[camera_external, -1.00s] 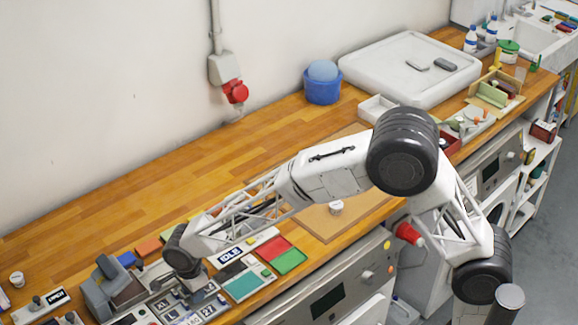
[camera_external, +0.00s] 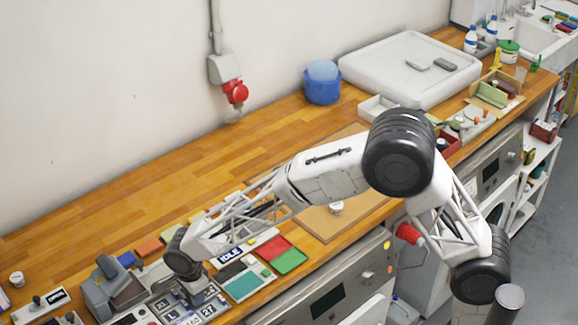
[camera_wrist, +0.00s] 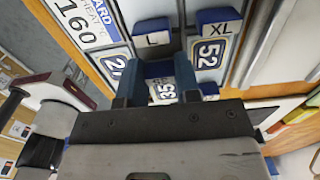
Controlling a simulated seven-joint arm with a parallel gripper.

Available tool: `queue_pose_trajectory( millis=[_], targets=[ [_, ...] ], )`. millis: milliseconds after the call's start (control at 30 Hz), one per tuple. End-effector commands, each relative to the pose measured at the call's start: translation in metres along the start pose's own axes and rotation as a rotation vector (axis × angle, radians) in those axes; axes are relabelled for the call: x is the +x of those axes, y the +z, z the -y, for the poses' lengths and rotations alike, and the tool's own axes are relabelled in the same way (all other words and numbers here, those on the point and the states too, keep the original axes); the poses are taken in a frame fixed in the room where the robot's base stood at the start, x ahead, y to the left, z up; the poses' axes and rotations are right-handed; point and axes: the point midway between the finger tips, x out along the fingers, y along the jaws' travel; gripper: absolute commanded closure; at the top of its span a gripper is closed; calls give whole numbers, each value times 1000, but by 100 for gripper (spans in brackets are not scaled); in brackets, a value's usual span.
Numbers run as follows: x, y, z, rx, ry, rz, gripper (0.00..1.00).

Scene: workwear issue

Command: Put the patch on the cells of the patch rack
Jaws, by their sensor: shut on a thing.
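My gripper (camera_wrist: 160,84) is shut on a small patch (camera_wrist: 160,70) with a blue edge; a white face marked 35 shows between the fingers, though I cannot tell whether it belongs to the held patch or to one below. In the external view, my gripper (camera_external: 194,298) is low over the patch rack (camera_external: 172,302); its fingertips are hard to make out. In the wrist view, blue-edged patches marked L (camera_wrist: 152,38), XL (camera_wrist: 217,20) and 52 (camera_wrist: 210,54) sit in the rack around the fingers. Contact between the held patch and a cell is hidden.
A grey machine (camera_external: 108,288) stands left of the rack. A red and green panel (camera_external: 281,254) and a teal pad (camera_external: 243,285) lie to its right. A sign reading IDLE (camera_external: 230,254) is close by. The wooden worktop (camera_external: 130,205) toward the wall is clear.

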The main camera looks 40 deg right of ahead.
Motion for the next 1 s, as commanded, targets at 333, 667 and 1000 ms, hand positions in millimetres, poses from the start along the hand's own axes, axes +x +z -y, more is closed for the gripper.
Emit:
queue_pose_trajectory(
  millis=[333,667,1000],
  targets=[
    [4,0,0,0,0,0,63],
    [4,0,0,0,0,0,40],
    [-6,0,0,0,-1,1,40]
  ],
)
